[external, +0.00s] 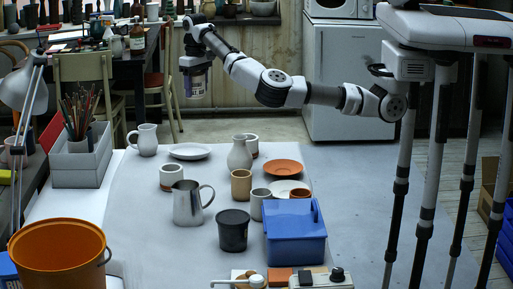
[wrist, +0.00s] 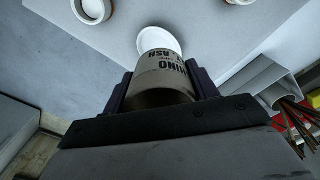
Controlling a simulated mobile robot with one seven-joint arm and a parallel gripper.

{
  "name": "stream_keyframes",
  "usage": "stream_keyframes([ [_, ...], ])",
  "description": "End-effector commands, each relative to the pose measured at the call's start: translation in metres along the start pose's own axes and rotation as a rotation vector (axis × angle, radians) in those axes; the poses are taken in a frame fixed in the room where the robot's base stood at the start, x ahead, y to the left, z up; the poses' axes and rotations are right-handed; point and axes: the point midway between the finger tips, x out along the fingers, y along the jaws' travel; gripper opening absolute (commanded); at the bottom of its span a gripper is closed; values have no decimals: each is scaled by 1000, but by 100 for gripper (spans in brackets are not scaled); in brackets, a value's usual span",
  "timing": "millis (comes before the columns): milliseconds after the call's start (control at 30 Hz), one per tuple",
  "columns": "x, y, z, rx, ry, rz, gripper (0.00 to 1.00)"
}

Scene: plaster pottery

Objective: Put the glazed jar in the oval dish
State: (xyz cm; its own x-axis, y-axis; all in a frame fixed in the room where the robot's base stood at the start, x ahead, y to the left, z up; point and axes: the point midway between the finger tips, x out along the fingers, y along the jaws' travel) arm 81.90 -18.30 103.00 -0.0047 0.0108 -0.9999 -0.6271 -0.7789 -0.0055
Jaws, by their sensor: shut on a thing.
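My gripper (external: 194,64) is high above the far side of the table, shut on the glazed jar (external: 196,86), which hangs below it. In the wrist view the jar (wrist: 163,75) sits between both fingers, with dark lettering ending in "ASH" on its grey side. A white dish (external: 190,151), apparently the oval dish, lies empty on the table, below and apart from the jar. It also shows in the wrist view (wrist: 158,37), partly hidden behind the jar.
A white pitcher (external: 147,139) stands left of the dish, a cup (external: 171,178) in front and a pale vase (external: 239,154) to the right. A metal jug (external: 188,203) stands nearer. A grey box (external: 75,165) with brushes is at the left edge.

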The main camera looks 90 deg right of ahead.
Motion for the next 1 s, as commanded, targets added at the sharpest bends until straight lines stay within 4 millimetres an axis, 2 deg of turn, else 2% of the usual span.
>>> stream_keyframes([
  [67,-2,13,-10,89,5,1,32],
  [200,-6,24,-18,190,10,3,32],
  [333,5,28,-20,223,9,7,32],
  [800,120,28,-20,222,8,4,32],
  [1000,146,28,-21,220,11,4,32],
])
